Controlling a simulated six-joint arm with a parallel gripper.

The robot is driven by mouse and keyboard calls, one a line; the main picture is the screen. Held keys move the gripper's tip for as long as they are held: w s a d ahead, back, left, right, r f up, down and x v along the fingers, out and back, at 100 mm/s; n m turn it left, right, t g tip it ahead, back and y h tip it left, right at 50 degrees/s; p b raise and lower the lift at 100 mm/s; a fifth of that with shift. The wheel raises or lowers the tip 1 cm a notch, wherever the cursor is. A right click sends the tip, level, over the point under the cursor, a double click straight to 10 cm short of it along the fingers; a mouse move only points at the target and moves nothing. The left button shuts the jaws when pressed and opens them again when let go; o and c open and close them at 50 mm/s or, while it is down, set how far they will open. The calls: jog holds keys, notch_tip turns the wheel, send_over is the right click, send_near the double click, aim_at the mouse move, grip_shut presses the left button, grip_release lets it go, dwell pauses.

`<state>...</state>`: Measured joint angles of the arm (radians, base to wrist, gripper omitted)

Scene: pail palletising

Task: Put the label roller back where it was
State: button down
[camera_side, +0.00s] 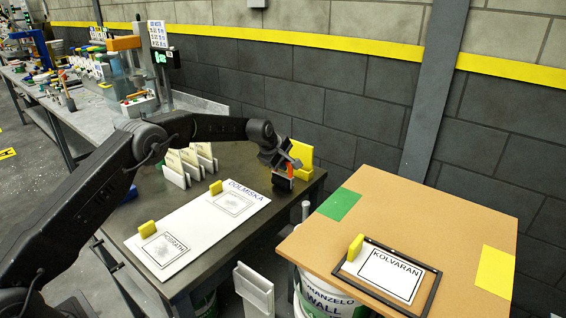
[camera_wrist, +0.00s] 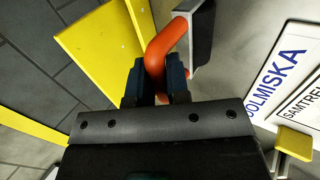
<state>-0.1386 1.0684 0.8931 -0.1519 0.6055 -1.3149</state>
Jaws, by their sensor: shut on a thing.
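My gripper (camera_side: 284,160) is at the far right corner of the dark table, low over its top. In the wrist view its dark fingers (camera_wrist: 156,84) are shut on the orange handle of the label roller (camera_wrist: 165,42). The roller's grey and black head (camera_wrist: 201,36) sticks out past the fingers to the right. In the side view only a bit of the roller (camera_side: 281,173) shows below the gripper; I cannot tell whether it touches the table. A yellow stand (camera_side: 303,158) is right beside the gripper, and its yellow panel (camera_wrist: 95,45) shows in the wrist view.
A white board (camera_side: 190,232) with DOLMISKA and another label lies on the dark table, with yellow blocks on it. White label holders (camera_side: 190,163) stand behind. A brown-topped table (camera_side: 455,225) at right bears a black frame (camera_side: 418,302) around a KOLVARAN label. Pails stand below.

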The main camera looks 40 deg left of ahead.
jog(key=c, duration=1.1)
grip_release()
jog(key=shift+r, duration=0.3)
jog(key=v, duration=1.1)
jog(key=shift+s+r, duration=0.25)
jog(key=shift+r, duration=0.05)
